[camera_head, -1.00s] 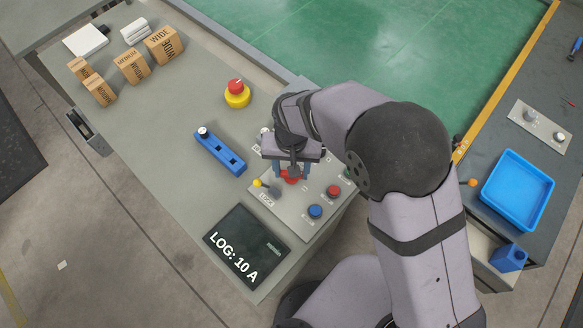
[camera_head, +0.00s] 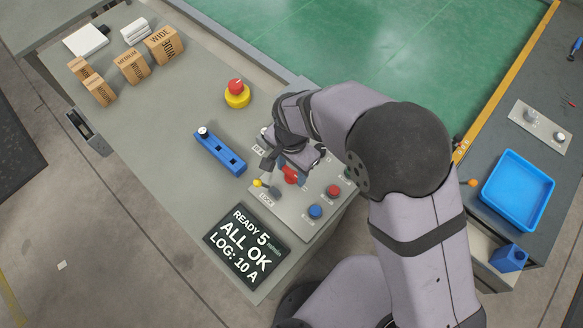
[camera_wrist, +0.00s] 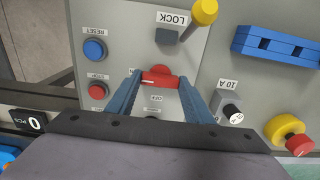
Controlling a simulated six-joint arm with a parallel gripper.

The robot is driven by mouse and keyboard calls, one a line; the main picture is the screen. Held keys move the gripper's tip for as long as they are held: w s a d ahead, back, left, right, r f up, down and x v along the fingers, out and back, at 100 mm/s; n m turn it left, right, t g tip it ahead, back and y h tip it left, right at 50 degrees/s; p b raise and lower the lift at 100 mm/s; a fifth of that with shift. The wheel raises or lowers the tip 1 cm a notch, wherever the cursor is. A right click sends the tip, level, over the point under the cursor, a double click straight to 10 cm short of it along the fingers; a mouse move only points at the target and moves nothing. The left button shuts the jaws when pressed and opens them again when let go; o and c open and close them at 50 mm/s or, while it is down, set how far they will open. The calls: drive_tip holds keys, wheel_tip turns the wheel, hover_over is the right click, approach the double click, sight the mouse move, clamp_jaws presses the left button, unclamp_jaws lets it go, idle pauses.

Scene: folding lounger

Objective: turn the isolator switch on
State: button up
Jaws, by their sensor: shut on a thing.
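The isolator switch is a red rotary handle (camera_head: 291,175) on the grey control panel (camera_head: 315,228). In the wrist view the red handle (camera_wrist: 160,77) lies crosswise between my two blue fingers, just above an "OFF" label (camera_wrist: 156,98). My gripper (camera_wrist: 161,82) is shut on the handle, one finger at each end. In the head view my gripper (camera_head: 284,170) covers part of the switch. The display (camera_head: 246,245) in front of the panel is lit and reads "READY 5", "ALL OK" and "LOG: 10 A".
Close to the switch are a yellow-tipped lever (camera_wrist: 204,12) by the "LOCK" label, a blue reset button (camera_wrist: 95,50), a red button (camera_wrist: 97,91) and a grey "10 A" knob (camera_wrist: 230,112). A blue holder (camera_head: 220,152) and a red-and-yellow emergency stop (camera_head: 237,94) stand further left.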

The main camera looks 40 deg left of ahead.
sight(292, 172)
drive_tip(key=shift+a+r, duration=0.1)
idle(0.3)
drive_tip(key=o, duration=0.8)
drive_tip(key=shift+r+b, duration=0.95)
drive_tip(key=shift+r, duration=2.7)
